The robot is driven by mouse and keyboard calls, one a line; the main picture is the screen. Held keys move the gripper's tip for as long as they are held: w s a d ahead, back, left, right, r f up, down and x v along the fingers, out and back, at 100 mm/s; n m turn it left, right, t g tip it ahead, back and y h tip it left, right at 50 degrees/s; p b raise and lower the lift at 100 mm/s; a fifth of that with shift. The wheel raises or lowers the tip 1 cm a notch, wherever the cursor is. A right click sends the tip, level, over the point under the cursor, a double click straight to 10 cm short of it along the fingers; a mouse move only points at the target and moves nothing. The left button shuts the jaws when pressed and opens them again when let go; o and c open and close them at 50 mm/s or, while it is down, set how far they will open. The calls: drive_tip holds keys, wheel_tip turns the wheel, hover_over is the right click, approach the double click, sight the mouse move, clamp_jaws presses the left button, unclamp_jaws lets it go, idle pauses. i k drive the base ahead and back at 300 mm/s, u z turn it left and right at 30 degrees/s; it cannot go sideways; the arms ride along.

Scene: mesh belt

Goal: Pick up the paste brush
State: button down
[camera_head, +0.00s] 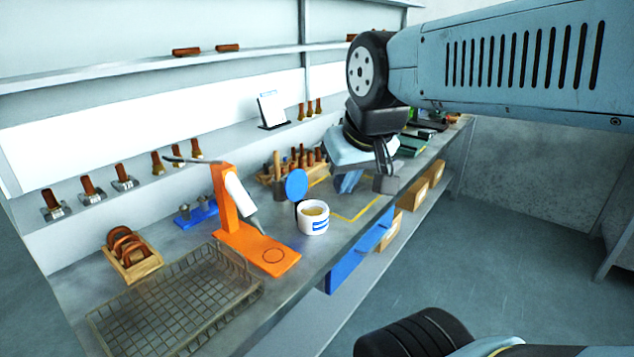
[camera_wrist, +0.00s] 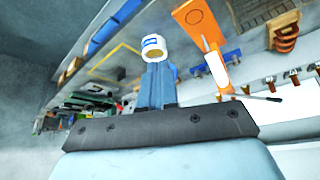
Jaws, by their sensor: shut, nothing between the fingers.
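My gripper (camera_head: 348,182) hangs above the bench, to the right of a white tub (camera_head: 313,217) with a blue label and yellowish contents. In the wrist view its blue fingers (camera_wrist: 157,75) are together, with nothing between them, and their tips overlap the tub (camera_wrist: 153,46) in the picture. I cannot pick out the paste brush for certain. A white tool (camera_head: 241,198) leans in an orange stand (camera_head: 262,252) left of the tub. Several wooden-handled tools stand in a rack (camera_head: 266,180) behind the tub; some are partly hidden by a blue disc (camera_head: 296,184).
A wire mesh tray (camera_head: 130,310) lies at the front left, near a wooden box of brown rings (camera_head: 135,262). A blue holder (camera_head: 197,214) sits behind the orange stand. A yellow outline (camera_head: 362,212) marks the bench right of the tub. Shelves rise behind.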

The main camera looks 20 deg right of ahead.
sight(276, 156)
drive_tip(key=z, duration=1.65)
drive_tip(key=i, duration=0.1)
drive_tip(key=u, duration=3.15)
drive_tip(key=k, duration=0.8)
drive_tip(key=z, duration=1.1)
drive_tip(key=i, duration=0.9)
